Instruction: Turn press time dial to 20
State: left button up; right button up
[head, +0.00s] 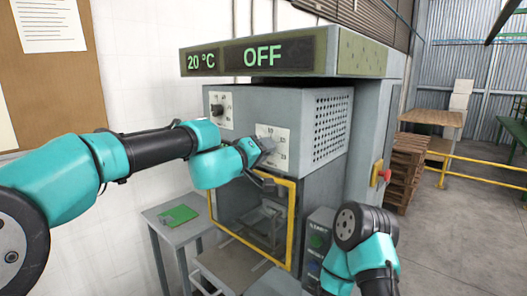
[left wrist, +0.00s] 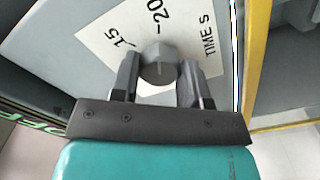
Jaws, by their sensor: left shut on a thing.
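The press time dial (left wrist: 160,60) is a grey knob on a white plate (left wrist: 112,45) marked 15, 20 and TIME S in the left wrist view. A thin line shows on its face, roughly upright in the picture; which number it points at is hard to tell. My left gripper (left wrist: 160,78) is shut on the dial, one finger on each side. In the head view the left gripper (head: 264,148) reaches the time plate (head: 280,138) on the machine front and hides the knob. My right arm stands at lower right; its fingers do not show.
The machine's display (head: 262,54) reads 20 °C and OFF. A second dial (head: 217,108) sits upper left of the time plate. A yellow-framed opening (head: 290,225) lies below. A red stop button (head: 385,175) is on the right side. A small table (head: 160,213) holds a green piece.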

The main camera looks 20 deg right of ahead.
dwell(0.3)
pick_arm(q)
jog(key=o, duration=0.9)
jog(key=v, duration=1.7)
jog(key=shift+s+a, duration=0.2)
